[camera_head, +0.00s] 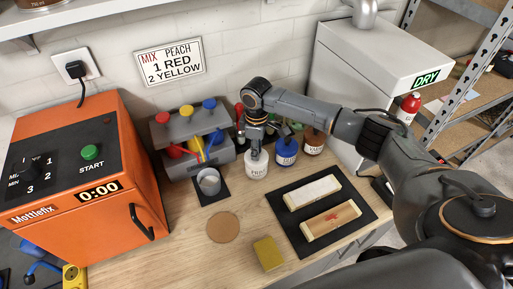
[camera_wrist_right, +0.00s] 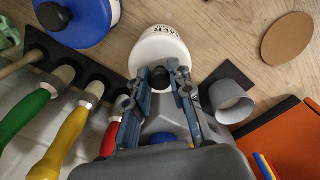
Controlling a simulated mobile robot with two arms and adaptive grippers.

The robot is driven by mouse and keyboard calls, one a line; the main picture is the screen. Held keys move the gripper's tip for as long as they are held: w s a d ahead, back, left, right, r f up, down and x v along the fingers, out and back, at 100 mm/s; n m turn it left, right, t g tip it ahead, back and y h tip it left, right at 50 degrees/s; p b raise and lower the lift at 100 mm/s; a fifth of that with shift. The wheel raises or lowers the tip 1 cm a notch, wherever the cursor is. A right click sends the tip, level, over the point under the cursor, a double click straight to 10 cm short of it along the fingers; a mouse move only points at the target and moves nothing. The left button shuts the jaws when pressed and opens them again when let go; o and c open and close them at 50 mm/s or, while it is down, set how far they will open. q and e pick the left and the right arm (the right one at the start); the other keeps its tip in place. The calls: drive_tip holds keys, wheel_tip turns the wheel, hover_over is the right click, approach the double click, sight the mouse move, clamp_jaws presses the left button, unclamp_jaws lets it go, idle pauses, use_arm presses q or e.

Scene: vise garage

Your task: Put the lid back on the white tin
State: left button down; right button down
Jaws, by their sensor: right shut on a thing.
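The white tin (camera_head: 256,171) stands on the bench in front of the wall, left of a blue tin (camera_head: 286,153). My right gripper (camera_head: 255,147) is directly above it, pointing down. In the right wrist view, the gripper (camera_wrist_right: 163,78) is shut on the black knob of the white lid (camera_wrist_right: 150,58). The lid is over the mouth of the white tin (camera_wrist_right: 168,32) and looks level with it. I cannot tell whether it is fully seated. My left gripper is not in view.
A brown tin (camera_head: 314,142) stands right of the blue one. A grey cup (camera_head: 209,182) is left of the white tin, before the paint dispenser (camera_head: 181,131). A cork disc (camera_head: 223,227), yellow sponge (camera_head: 268,254) and black mat (camera_head: 290,237) lie in front. An orange mixer (camera_head: 107,218) stands left.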

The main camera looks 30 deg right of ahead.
idle(0.4)
drive_tip(key=c, duration=0.6)
unclamp_jaws()
drive_tip(key=shift+r+p, duration=2.35)
drive_tip(key=shift+p, duration=0.05)
drive_tip(key=shift+r, duration=1.15)
clamp_jaws()
